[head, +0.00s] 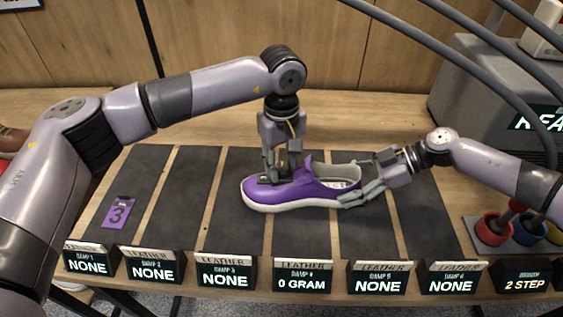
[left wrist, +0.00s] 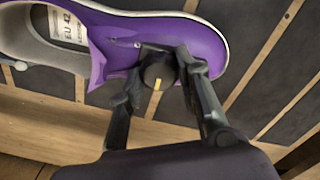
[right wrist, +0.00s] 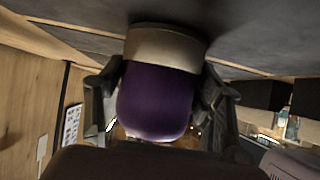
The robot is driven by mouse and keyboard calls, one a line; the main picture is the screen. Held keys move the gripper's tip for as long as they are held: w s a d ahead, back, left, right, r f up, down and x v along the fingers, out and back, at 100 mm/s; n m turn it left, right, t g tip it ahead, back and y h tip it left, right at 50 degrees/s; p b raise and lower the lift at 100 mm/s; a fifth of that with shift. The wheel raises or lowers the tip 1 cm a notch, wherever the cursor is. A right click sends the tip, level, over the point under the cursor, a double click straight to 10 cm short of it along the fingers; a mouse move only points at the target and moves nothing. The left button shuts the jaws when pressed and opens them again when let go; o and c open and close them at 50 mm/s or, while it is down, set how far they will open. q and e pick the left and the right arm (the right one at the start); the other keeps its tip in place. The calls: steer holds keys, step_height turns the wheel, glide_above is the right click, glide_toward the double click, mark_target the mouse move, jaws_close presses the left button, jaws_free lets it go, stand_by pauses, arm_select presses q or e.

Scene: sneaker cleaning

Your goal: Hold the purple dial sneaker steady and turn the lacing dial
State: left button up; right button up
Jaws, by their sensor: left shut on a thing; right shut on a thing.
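The purple sneaker (head: 312,190) with a white sole lies across the dark mats in the middle of the bench, its toe to the left. My left gripper (head: 273,178) comes down from above onto its tongue area. In the left wrist view its fingers (left wrist: 160,75) are closed around the black lacing dial (left wrist: 158,76), which has a yellow mark. My right gripper (head: 358,182) is shut on the heel from the right. In the right wrist view the heel (right wrist: 157,100) sits between its two fingers. The sneaker's inner label shows in the left wrist view.
Dark mats (head: 180,205) run across the wooden bench, with a purple tag (head: 118,213) marked 3 on a left one. Several small display signs (head: 303,277) line the front edge. A grey machine (head: 480,85) stands at the back right, with red and blue round items (head: 490,228) at the right.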

stand_by(0.5)
arm_select(q)
steer(key=o, duration=1.1)
steer(key=shift+o, duration=0.2)
